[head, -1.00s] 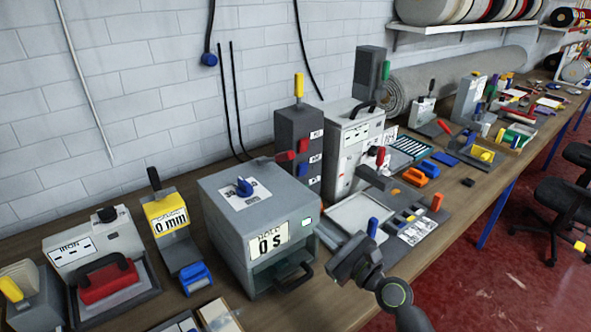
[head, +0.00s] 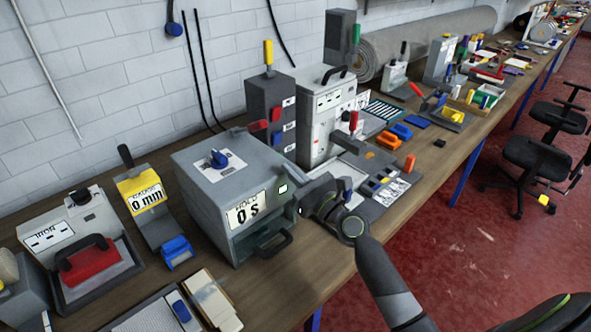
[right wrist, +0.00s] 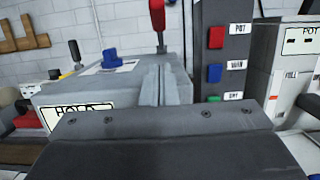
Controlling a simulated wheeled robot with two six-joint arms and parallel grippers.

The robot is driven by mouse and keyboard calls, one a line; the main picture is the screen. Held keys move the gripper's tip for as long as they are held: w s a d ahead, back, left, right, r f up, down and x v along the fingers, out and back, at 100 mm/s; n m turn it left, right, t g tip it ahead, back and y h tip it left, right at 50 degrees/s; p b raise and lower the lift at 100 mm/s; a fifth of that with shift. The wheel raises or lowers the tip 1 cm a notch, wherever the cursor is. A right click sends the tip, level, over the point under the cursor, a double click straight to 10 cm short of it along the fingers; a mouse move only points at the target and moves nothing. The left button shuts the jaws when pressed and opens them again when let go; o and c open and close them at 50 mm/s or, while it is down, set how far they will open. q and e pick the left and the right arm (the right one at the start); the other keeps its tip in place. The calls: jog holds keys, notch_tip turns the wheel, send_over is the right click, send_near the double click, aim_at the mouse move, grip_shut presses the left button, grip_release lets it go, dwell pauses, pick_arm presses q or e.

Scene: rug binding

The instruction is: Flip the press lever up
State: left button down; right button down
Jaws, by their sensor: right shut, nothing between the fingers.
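The press (head: 215,190) is a grey box with a "HOLD 0 s" display on its front, a blue knob on top and a dark front handle. Its lever has a red grip (head: 258,126), seen beyond the top right edge; in the right wrist view the red grip (right wrist: 157,14) stands above a thin grey shaft, just beyond my fingertips. My right gripper (head: 306,196) is beside the press's front right side, below the lever's level in the head view. Its fingers (right wrist: 163,84) are shut and empty. Contact with the press cannot be told. My left gripper is out of view.
A dark column with coloured buttons (head: 270,110) stands close behind the press, with a white machine (head: 318,115) to its right. A yellow gauge (head: 145,200) and an iron (head: 88,262) stand left. Bare bench (head: 295,278) lies in front of the press.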

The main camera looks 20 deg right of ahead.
aim_at(276, 166)
jog(key=x, duration=0.6)
jog(key=w+r+p, duration=0.1)
jog(key=r+p, duration=0.1)
jog(key=shift+w+a+r+p, duration=0.3)
jog(key=shift+w+a+r, duration=0.05)
jog(key=shift+d+r, duration=0.1)
jog(key=shift+r, duration=0.45)
jog(key=shift+w, duration=0.1)
jog(key=shift+w+a+f, duration=0.25)
jog(key=shift+w+a, duration=0.05)
jog(key=shift+d+r, duration=0.1)
